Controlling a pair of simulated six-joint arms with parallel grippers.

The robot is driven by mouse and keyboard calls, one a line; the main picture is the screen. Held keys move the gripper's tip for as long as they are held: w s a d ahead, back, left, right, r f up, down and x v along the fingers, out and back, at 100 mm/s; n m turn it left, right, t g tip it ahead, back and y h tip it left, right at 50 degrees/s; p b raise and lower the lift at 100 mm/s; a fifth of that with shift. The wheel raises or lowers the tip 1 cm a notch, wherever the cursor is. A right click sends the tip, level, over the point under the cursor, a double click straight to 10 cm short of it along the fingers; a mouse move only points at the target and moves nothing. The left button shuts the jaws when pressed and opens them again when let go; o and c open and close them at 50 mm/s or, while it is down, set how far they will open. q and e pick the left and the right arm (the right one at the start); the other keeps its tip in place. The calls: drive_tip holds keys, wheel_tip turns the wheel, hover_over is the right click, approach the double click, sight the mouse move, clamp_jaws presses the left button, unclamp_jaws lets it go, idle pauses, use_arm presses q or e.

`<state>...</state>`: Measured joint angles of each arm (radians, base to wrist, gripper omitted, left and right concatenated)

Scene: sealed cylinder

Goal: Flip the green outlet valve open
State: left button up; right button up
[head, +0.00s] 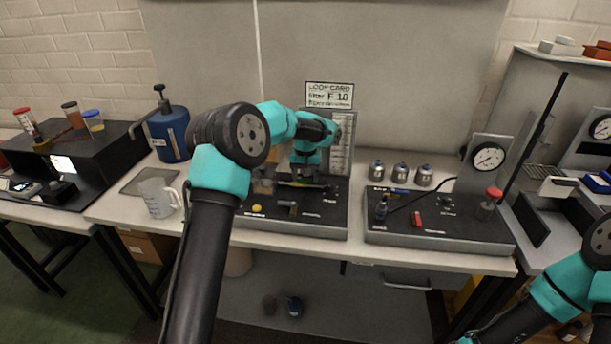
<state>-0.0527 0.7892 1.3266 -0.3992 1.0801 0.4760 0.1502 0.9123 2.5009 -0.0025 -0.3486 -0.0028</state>
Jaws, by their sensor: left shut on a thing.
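My left gripper (304,179) reaches down over the dark panel (325,222) in the middle of the bench, in front of the upright scale board. It is shut on a small part low over the panel. The part is mostly hidden by the fingers; it appears to be the green outlet valve, but its colour and lever angle cannot be made out. My right arm shows at the lower right edge, with its gripper out of view.
A clear measuring jug (158,197) and a blue pump canister (170,133) stand to the left.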

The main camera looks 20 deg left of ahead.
use_arm(q)
drive_tip(key=o, duration=0.9)
wheel_tip(320, 180, up, 17)
drive_tip(key=shift+r, duration=0.2)
idle(0.5)
